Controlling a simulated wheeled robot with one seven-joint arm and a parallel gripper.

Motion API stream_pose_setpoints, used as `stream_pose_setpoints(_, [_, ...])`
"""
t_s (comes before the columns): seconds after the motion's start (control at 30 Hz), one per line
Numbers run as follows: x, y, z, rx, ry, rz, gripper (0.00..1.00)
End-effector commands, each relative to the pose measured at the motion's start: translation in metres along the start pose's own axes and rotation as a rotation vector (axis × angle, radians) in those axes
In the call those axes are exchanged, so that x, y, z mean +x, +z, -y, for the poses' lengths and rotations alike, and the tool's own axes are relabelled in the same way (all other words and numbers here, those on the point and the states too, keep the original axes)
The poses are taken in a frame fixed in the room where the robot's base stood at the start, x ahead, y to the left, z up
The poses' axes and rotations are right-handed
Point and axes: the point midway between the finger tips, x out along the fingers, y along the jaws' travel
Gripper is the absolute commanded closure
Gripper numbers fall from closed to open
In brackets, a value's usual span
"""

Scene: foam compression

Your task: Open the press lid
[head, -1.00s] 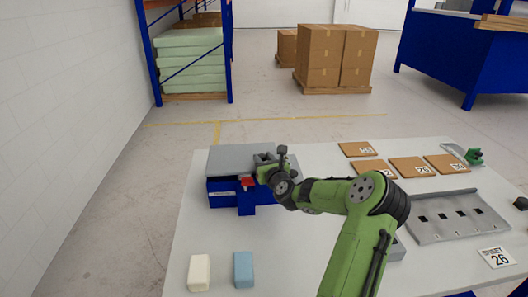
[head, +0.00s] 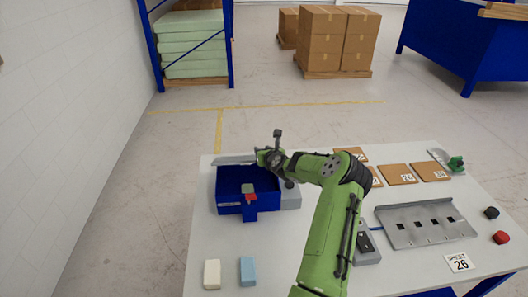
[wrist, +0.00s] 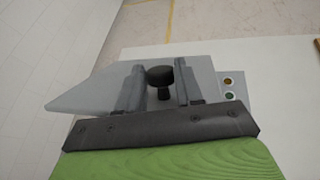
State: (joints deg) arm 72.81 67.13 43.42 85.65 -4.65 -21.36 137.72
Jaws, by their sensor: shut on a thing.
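The press (head: 228,190) is a blue open-topped box at the back left of the table in the head view. Its grey lid (head: 232,160) stands raised at the box's rear edge, seen nearly edge-on. A red latch (head: 251,197) and a small grey-green patch (head: 248,188) show at the box's front. My gripper (head: 264,158) is at the lid's right part. In the wrist view, my gripper's fingers (wrist: 161,68) stand on both sides of a black knob (wrist: 160,76) on the grey lid plate (wrist: 85,92), shut on it. The exact finger contact is hard to see.
A white block (head: 212,273) and a blue block (head: 247,271) lie at the table's front left. Brown tiles (head: 396,173) and a grey slotted fixture (head: 425,222) are to the right. My arm crosses the middle. The table left of the press is narrow.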

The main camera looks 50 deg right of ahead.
Motion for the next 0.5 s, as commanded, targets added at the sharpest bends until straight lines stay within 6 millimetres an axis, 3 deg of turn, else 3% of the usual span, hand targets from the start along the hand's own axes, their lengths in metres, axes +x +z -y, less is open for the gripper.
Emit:
stream_pose_setpoints(0.03, [0.001,0.02,0.001,-0.003,-0.004,0.016,1.0])
stream_pose_setpoints(0.1, [0.007,0.031,0.002,-0.003,-0.003,0.018,1.0])
stream_pose_setpoints(0.5, [0.041,0.073,0.009,-0.002,-0.002,0.02,1.0])
